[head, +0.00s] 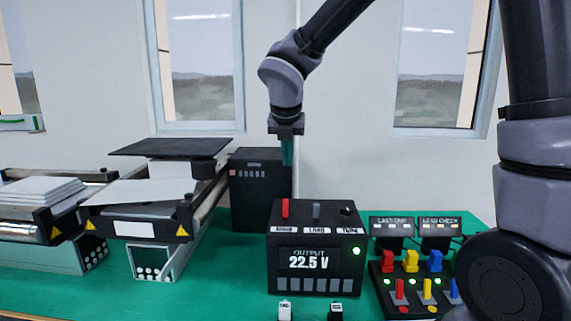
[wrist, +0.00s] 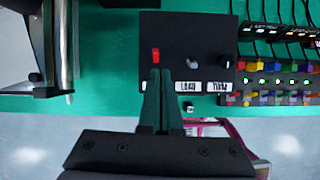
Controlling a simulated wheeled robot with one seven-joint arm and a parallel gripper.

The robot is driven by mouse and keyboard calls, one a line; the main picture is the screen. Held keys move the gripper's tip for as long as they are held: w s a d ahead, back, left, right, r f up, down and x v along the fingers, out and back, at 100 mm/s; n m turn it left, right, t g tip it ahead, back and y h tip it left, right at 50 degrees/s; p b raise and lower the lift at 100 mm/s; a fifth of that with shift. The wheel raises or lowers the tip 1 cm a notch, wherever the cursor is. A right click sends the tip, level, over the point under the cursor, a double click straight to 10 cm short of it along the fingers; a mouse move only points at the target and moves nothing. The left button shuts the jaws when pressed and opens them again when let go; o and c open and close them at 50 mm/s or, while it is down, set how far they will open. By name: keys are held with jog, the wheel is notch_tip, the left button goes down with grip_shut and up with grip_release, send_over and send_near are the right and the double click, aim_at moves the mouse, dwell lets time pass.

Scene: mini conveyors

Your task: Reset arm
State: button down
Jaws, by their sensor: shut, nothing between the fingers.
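My gripper (head: 287,151) hangs pointing down above the black power box in the head view, apart from it. Its two green fingers are shut together with nothing between them; they also show in the wrist view (wrist: 155,100). The black power box (head: 316,240) has a lit display reading "OUTPUT 22.5 V" and a green light. On its top are a red lever (head: 285,208), a grey lever (head: 316,212) and a dark knob (head: 346,209). In the wrist view the fingertips appear just below the red lever (wrist: 155,55), and whether they touch it is not shown there.
Two mini conveyors (head: 140,222) stand at the left on the green table (head: 215,285). A tall black box (head: 262,190) stands behind the power box. A panel of coloured switches (head: 412,285) with two small displays (head: 391,226) is at the right. Open air surrounds the gripper.

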jog(key=s+d+r+m, duration=0.3)
jog(key=d+r+m, duration=0.1)
jog(key=d+m, duration=0.55)
jog(key=s+d+r+m, duration=0.35)
jog(key=d+m, duration=0.45)
jog(key=m, duration=0.3)
jog(key=s+d+r+m+t+y, duration=0.2)
jog(key=s+d+m, duration=0.5)
jog(key=m, duration=1.1)
jog(key=shift+s+d+r, duration=0.4)
jog(key=shift+s+r, duration=0.35)
jog(key=shift+s, duration=0.15)
